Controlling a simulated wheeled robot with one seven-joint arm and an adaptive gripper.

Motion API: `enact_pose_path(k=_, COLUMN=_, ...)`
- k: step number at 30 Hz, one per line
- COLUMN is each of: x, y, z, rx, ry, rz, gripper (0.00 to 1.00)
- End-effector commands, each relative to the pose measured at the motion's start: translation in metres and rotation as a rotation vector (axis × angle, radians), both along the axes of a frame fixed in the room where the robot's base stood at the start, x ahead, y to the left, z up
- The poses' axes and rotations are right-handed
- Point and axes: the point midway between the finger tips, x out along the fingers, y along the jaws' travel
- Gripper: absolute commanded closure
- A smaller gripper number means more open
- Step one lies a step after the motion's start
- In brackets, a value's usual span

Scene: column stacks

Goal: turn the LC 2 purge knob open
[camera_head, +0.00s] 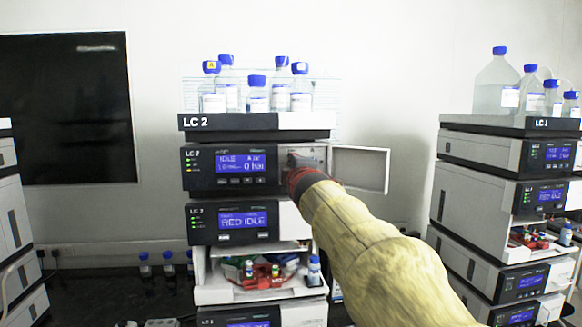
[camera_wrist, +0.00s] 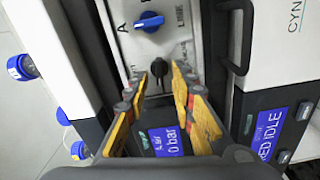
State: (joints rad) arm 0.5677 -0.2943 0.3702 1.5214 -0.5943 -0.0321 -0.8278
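The LC 2 stack (camera_head: 255,121) stands in the middle of the head view. Its upper display module (camera_head: 225,168) has an open compartment on the right. In the wrist view, the panel inside carries a black knob (camera_wrist: 159,69) and a blue knob (camera_wrist: 149,21) with printed letters near it. I cannot read which is labelled purge. My gripper (camera_wrist: 159,80) is open, its yellow-padded fingers pointing at the panel. The black knob appears between the fingertips, with gaps on both sides. In the head view my gripper (camera_head: 300,172) is at the compartment, and my arm hides the knobs.
The compartment's white door (camera_head: 360,169) is swung open to the right, close to my arm. Bottles with blue caps (camera_head: 257,98) stand on top of the stack. A tray with small vials (camera_head: 261,276) is below. The LC 1 stack (camera_head: 490,163) stands at the right.

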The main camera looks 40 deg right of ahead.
Motion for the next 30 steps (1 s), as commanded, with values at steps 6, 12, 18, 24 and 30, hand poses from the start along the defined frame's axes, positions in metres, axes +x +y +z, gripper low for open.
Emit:
enact_pose_path(k=6, x=-0.001, y=0.0, z=0.0, rx=0.0, ry=0.0, rz=0.0, gripper=0.75)
enact_pose_path(k=12, x=-0.018, y=0.011, z=0.002, rx=0.0, ry=-0.002, rz=0.0, gripper=0.75)
enact_pose_path(k=18, x=-0.053, y=0.033, z=0.001, rx=-0.001, ry=-0.002, rz=0.0, gripper=0.75)
enact_pose_path(k=24, x=-0.081, y=0.05, z=0.0, rx=-0.001, ry=0.001, rz=0.0, gripper=0.75)
enact_pose_path(k=30, x=-0.095, y=0.058, z=0.0, rx=0.001, ry=0.001, rz=0.0, gripper=0.75)
